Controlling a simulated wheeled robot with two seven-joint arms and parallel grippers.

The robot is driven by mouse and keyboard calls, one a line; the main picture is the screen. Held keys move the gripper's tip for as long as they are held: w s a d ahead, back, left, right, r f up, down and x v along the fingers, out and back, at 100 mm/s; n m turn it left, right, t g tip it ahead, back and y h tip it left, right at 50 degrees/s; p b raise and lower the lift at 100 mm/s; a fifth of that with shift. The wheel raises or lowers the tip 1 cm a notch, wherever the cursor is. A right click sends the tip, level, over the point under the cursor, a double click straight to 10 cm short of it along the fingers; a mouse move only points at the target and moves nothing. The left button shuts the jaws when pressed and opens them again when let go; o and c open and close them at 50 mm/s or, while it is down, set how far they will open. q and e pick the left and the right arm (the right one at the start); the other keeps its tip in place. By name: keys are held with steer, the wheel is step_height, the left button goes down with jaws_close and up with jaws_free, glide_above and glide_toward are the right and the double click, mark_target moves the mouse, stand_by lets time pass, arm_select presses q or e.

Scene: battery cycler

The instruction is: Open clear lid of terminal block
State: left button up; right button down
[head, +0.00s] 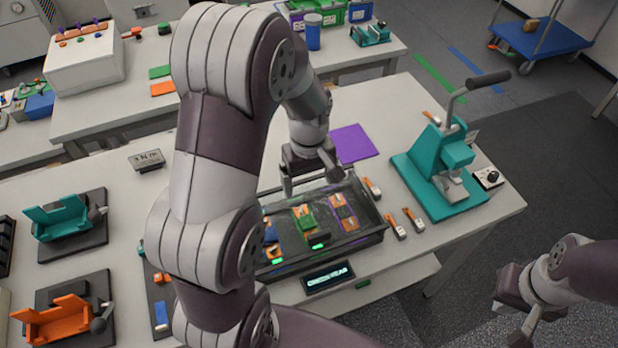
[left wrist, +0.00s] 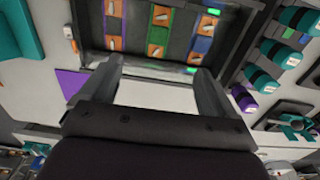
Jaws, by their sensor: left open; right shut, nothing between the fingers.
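The terminal block (head: 372,238) is a dark open-looking box near the front of the table, with blue, green and purple bays inside. My left arm hides the box's left part. My right gripper (head: 522,318) is shut and empty, off the table at the lower right.
A teal lever press (head: 440,170) stands to the right of the box. Small orange-and-white parts (head: 412,219) lie between them. A purple mat (head: 352,143) lies behind, and a small display (head: 328,280) in front. Teal (head: 60,216) and orange (head: 58,318) fixtures stand at left.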

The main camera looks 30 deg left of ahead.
arm_select(q)
step_height(320, 180, up, 13)
steer(key=p, duration=0.2)
steer(key=shift+f+p, duration=0.2)
steer(key=shift+p, duration=0.2)
